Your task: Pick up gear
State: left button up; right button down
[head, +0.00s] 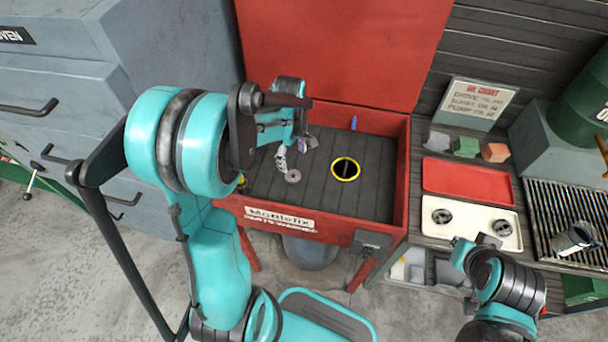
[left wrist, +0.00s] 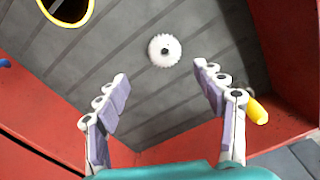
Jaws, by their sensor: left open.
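A small pale toothed gear (head: 293,176) lies flat on the slatted grey floor of the red parts washer (head: 398,185). The gear (left wrist: 164,50) also shows in the left wrist view, beyond the fingertips and roughly in line with the gap between them. My left gripper (head: 293,148) is over the washer; it is open and empty, its two fingers (left wrist: 160,78) apart and not touching the gear. My right arm comes in at the lower right. Its gripper end (head: 466,252) is near the cream tray, and its fingers cannot be made out.
A yellow-rimmed hole (head: 345,169) is right of the gear. A yellow-tipped object (left wrist: 257,110) is beside one finger. The washer has raised red walls. On the right bench are a red tray (head: 468,180) and a cream tray (head: 470,208) with two dark round parts.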

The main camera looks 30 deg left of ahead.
aim_at(293, 173)
pick_arm(q)
jog(key=shift+f, duration=0.5)
jog(key=shift+s+a+f+b, duration=0.15)
jog(key=shift+f+b, duration=0.45)
jog(key=shift+f, duration=0.35)
jog(key=f, duration=0.1)
jog(key=f+b, duration=0.1)
jog(key=f, duration=0.1)
jog(key=f+b, duration=0.1)
jog(key=shift+s+d+f, duration=0.15)
jog(key=shift+s+d, duration=0.15)
jog(key=shift+s, duration=0.05)
jog(key=shift+f+b, duration=0.35)
jog(key=shift+f, duration=0.05)
jog(key=shift+r, duration=0.1)
jog(key=shift+c, duration=0.9)
jog(key=c, duration=1.4)
jog(key=shift+r, duration=0.1)
